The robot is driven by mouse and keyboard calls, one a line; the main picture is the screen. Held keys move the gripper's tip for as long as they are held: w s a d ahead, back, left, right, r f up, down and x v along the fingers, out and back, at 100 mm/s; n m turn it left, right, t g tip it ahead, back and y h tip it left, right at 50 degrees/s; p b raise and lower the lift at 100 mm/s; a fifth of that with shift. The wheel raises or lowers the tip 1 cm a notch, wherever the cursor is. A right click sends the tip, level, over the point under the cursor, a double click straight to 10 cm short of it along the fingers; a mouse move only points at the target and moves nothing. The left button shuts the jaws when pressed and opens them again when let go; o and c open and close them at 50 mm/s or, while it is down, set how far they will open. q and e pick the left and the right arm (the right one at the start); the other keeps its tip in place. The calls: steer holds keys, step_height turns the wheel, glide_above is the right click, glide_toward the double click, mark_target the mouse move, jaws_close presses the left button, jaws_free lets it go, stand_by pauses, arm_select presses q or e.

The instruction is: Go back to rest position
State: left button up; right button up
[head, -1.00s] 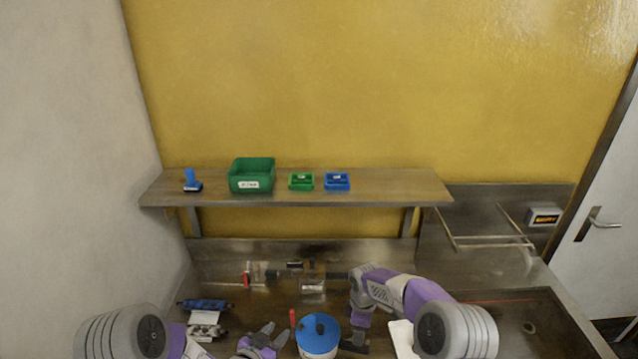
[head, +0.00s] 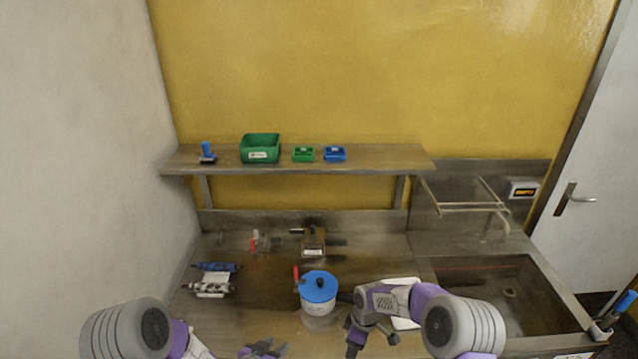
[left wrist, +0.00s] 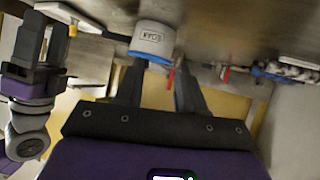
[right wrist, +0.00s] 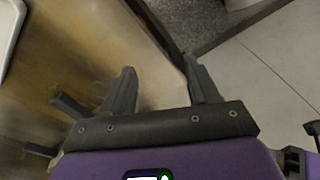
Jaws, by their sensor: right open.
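My left gripper (head: 263,349) is low in the head view, at the front of the steel worktop. Its fingers are apart with nothing between them in the left wrist view (left wrist: 158,88). My right gripper (head: 372,338) points down beside the front edge, right of a white pot with a blue lid (head: 319,292). Its fingers are apart and empty in the right wrist view (right wrist: 163,85), with floor and counter edge beyond them. The pot also shows past the left fingertips in the left wrist view (left wrist: 152,40), apart from them.
A small machine (head: 313,242) stands at the back of the worktop. A sink (head: 490,285) is at right. The shelf (head: 375,160) holds a green bin (head: 260,149), two small trays and a blue-handled stamp (head: 207,152).

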arm_select(q)
steer(key=s+d+f+n+g, duration=0.1)
steer(key=s+f+n+g, duration=0.35)
steer(key=s, duration=0.65)
steer(key=s+d+f+n+g, duration=0.1)
steer(key=s+f+n+g, duration=0.1)
steer(key=s+f+g, duration=0.75)
arm_select(e)
steer(key=s+f+m+y, duration=0.1)
steer(key=s+f+m, duration=0.3)
steer(key=s, duration=0.5)
steer(key=s+f+m+y, duration=0.1)
steer(key=s+f+m, duration=0.1)
steer(key=s+m, duration=0.5)
steer(key=s+f+m+y, duration=0.1)
steer(key=s+f+m, duration=0.3)
steer(key=s, duration=0.6)
arm_select(q)
step_height(320, 180, down, 12)
steer(key=s+t+b, duration=0.1)
steer(key=t+b, duration=0.3)
steer(key=b, duration=0.9)
steer(key=shift+s+f+y+b, duration=0.15)
steer(key=shift+s+y+b, duration=0.15)
steer(key=shift+s+b, duration=0.1)
arm_select(e)
step_height(320, 180, down, 13)
steer(key=shift+w+a+f+t, duration=0.2)
steer(key=shift+w+a+t, duration=0.1)
steer(key=shift+w+t, duration=0.15)
